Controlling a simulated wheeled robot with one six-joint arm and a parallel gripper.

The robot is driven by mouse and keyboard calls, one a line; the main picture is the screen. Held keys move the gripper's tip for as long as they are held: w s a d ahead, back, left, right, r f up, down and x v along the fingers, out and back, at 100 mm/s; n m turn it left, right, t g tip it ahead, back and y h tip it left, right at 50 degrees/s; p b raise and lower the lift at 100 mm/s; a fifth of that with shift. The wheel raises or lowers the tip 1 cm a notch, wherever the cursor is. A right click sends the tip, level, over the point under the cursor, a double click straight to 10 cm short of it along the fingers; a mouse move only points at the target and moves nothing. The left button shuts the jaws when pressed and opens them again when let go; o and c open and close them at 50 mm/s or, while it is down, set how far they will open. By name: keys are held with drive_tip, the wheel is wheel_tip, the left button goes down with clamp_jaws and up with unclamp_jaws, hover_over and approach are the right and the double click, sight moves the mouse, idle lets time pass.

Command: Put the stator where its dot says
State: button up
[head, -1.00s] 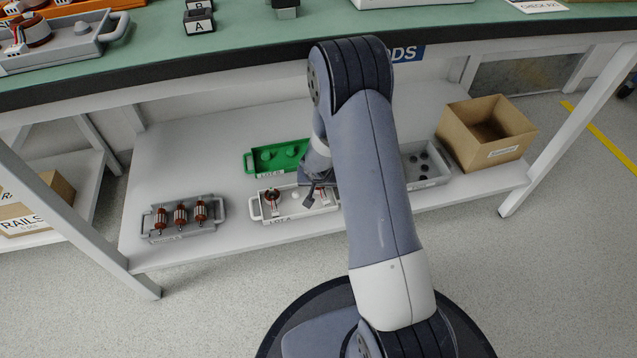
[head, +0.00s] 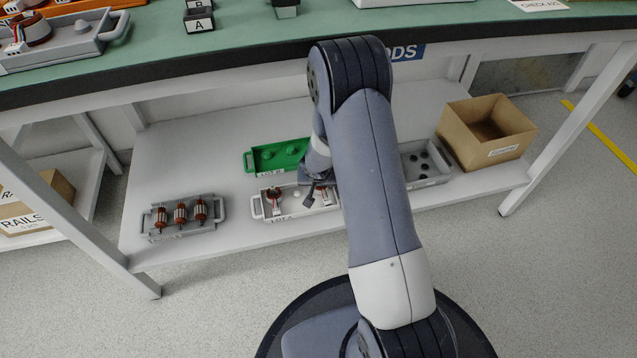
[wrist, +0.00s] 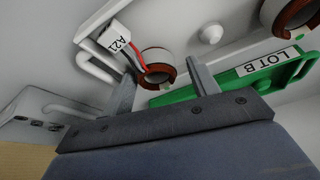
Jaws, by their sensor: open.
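The white LOT A tray (head: 290,211) sits on the lower shelf and holds two stators. One stator (head: 272,198) is at its left end. The other stator (head: 323,194) is at its right and shows in the wrist view (wrist: 157,67) as a copper-brown ring with red and dark wires and a tag (wrist: 121,40) reading A21. My gripper (wrist: 163,78) is open, its fingers apart on either side of this stator's ring; I cannot tell whether they touch it. The arm hides part of the tray in the head view.
The green LOT B tray (head: 252,164) lies just behind the white tray. A grey tray (head: 433,178) with dark round spots and a cardboard box (head: 470,149) stand to the right. A grey rack with several rotors (head: 181,231) is at left. The green-topped bench (head: 250,30) overhangs the shelf.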

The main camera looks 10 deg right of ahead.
drive_tip(key=shift+r, duration=0.1)
drive_tip(key=shift+r+p, duration=2)
drive_tip(key=shift+r, duration=0.4)
drive_tip(key=o, duration=0.6)
drive_tip(key=shift+c, duration=0.2)
drive_tip(key=p+v, duration=0.4)
drive_tip(key=v, duration=0.7)
drive_tip(key=shift+f, duration=0.1)
drive_tip(key=b+x, duration=0.4)
drive_tip(key=x, duration=0.7)
drive_tip(key=shift+f, duration=0.25)
drive_tip(key=shift+f+b, duration=0.65)
drive_tip(key=shift+b, duration=0.15)
